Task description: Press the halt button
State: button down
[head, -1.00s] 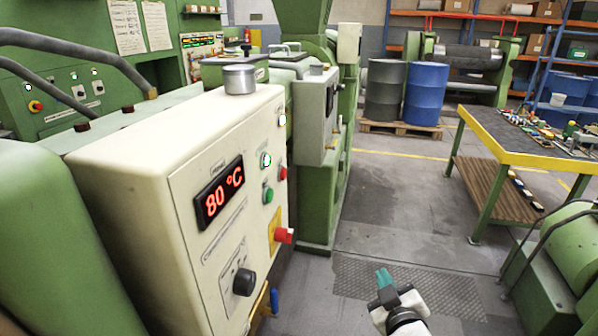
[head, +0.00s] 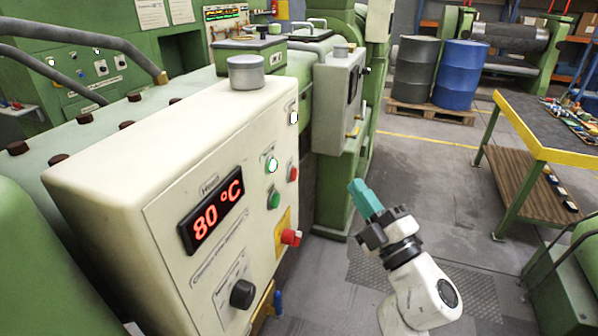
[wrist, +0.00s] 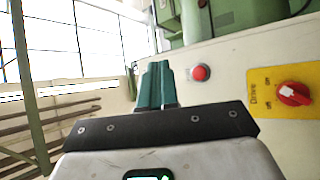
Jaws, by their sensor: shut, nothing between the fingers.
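A cream control box carries a small round red push button (head: 292,173) on its front face, above and right of a green button (head: 273,200). I take the red one for the halt button; no label on it is readable. In the wrist view the red button (wrist: 201,73) shows just right of my fingertips. My gripper (head: 358,190) has teal fingers, shut and empty. In the head view it is right of the box, clear of the panel. In the wrist view its fingertips (wrist: 157,72) point past the button, apparently without touching it.
A red rotary switch (head: 290,237) on a yellow plate sits below the buttons; the wrist view shows it labelled Drive (wrist: 293,93). A black knob (head: 242,293) is lower left. A workbench (head: 555,140) stands right, with open floor between.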

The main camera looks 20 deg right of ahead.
aim_at(294, 175)
jog(key=shift+w, duration=0.1)
jog(key=w+a+b, duration=0.4)
jog(key=w+a, duration=0.1)
jog(key=a, duration=0.2)
dwell(0.4)
jog(key=shift+a, duration=0.15)
dwell(1.9)
jog(key=shift+w+a, duration=0.25)
jog(key=shift+w+a+b, duration=0.2)
jog(key=shift+a+b, duration=0.1)
jog(key=shift+b, duration=0.1)
dwell(0.7)
dwell(0.3)
jog(key=shift+s+d+p, duration=0.45)
jog(key=shift+d+p, duration=0.05)
jog(key=shift+d, duration=0.1)
jog(key=shift+d, duration=0.1)
